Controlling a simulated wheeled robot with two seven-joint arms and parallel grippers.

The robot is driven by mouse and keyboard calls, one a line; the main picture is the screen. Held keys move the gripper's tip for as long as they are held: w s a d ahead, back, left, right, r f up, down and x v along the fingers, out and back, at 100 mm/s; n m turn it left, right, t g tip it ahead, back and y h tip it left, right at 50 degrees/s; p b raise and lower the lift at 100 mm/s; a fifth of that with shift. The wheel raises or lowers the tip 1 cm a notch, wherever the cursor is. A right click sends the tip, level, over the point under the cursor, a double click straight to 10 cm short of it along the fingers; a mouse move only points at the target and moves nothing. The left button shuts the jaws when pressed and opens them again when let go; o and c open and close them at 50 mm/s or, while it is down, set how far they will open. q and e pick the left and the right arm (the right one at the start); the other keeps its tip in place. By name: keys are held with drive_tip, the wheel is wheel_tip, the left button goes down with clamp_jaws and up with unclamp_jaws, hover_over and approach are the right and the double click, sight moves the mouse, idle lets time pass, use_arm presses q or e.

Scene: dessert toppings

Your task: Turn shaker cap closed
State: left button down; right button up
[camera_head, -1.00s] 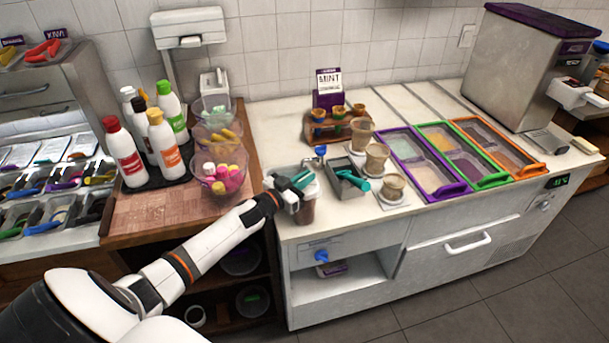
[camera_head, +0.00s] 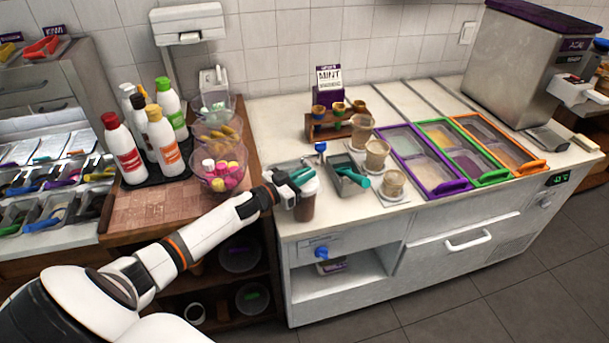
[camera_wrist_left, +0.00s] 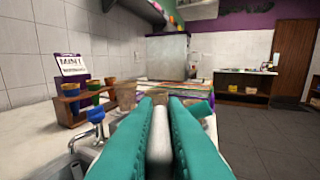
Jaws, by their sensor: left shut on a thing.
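The shaker (camera_head: 305,208) is a clear container with dark brown contents. It stands upright at the left front edge of the white counter. Its white cap (camera_head: 311,186) is partly hidden by my left gripper (camera_head: 302,177). The teal fingers are shut on the cap from the left side. In the left wrist view, the two teal fingers of my left gripper (camera_wrist_left: 158,120) stand on either side of a whitish piece of the cap (camera_wrist_left: 158,150). My right gripper is in neither view.
A metal container (camera_head: 346,178) with a teal-handled tool and several filled cups (camera_head: 376,155) stand right of the shaker. A bowl of colourful pieces (camera_head: 220,178) and several bottles (camera_head: 163,140) stand left. A blue-topped tap (camera_head: 320,149) is just behind.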

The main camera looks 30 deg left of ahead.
use_arm(q)
drive_tip(key=shift+f, duration=0.1)
idle(0.3)
drive_tip(key=c, duration=1.5)
unclamp_jaws()
drive_tip(key=shift+b+v, duration=1)
drive_tip(key=shift+v, duration=4.95)
drive_tip(key=shift+d, duration=0.1)
